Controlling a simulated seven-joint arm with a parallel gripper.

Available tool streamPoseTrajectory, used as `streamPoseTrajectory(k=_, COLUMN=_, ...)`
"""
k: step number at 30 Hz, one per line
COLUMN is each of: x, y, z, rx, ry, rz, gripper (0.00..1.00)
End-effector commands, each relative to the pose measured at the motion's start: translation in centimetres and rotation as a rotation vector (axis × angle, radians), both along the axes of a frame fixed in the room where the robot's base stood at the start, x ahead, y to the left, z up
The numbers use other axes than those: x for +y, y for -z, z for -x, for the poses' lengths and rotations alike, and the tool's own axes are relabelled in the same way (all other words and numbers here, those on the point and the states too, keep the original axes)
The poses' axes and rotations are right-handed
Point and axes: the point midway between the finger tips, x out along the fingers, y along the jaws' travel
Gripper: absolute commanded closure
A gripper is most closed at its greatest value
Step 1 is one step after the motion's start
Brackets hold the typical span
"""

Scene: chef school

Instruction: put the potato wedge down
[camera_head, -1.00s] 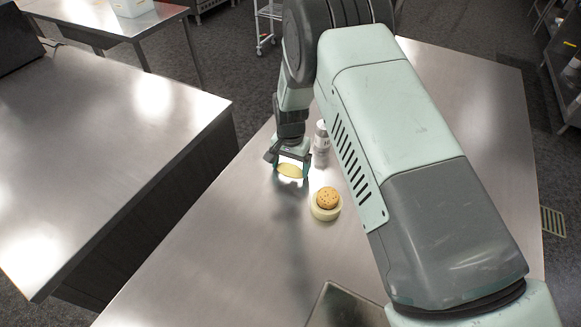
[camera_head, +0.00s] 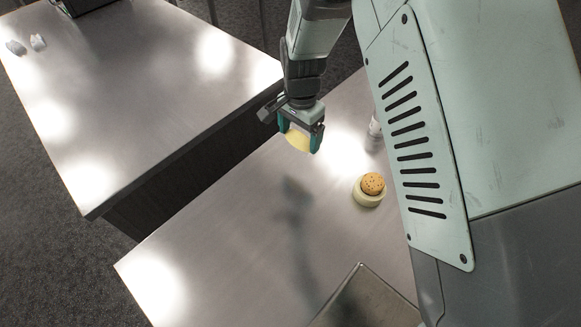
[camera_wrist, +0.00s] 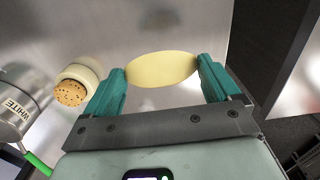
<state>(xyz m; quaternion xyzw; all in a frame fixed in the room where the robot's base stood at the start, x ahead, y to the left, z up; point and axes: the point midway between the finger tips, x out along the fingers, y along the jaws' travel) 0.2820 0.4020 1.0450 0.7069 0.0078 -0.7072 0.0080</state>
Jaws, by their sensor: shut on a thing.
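The potato wedge (camera_head: 298,141) is a pale yellow, pointed oval piece. My gripper (camera_head: 300,137) is shut on it and holds it above the steel table (camera_head: 250,235). In the wrist view the wedge (camera_wrist: 162,68) spans the gap between the two teal fingers of my gripper (camera_wrist: 162,76), gripped at its two ends. A shadow lies on the table below and apart from the gripper, so the wedge looks raised. Its underside is hidden.
A metal tray (camera_head: 372,300) lies at the front. A second steel table (camera_head: 150,90) is across a gap to the left. The table's left part is clear.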

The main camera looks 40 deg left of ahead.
Motion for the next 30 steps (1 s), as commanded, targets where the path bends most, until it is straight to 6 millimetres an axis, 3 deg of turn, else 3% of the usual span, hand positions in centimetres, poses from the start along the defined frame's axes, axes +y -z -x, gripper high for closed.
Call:
streamPoseTrajectory(k=3, x=0.6, y=-0.1, z=2.8, rx=-0.001, ry=0.012, rz=0.001, gripper=0.4)
streamPoseTrajectory(k=7, x=0.7, y=1.2, z=3.8, rx=0.0, ry=0.023, rz=0.003, gripper=0.4)
streamPoseTrajectory(k=15, x=0.8, y=5.7, z=3.8, rx=0.0, ry=0.024, rz=0.001, gripper=0.4)
streamPoseTrajectory(k=20, x=0.8, y=6.9, z=3.8, rx=0.0, ry=0.024, rz=0.0, gripper=0.4)
streamPoseTrajectory(k=27, x=0.8, y=9.9, z=3.8, rx=0.0, ry=0.023, rz=0.001, gripper=0.4)
streamPoseTrajectory(k=30, x=0.8, y=10.0, z=3.8, rx=-0.002, ry=0.023, rz=-0.001, gripper=0.4)
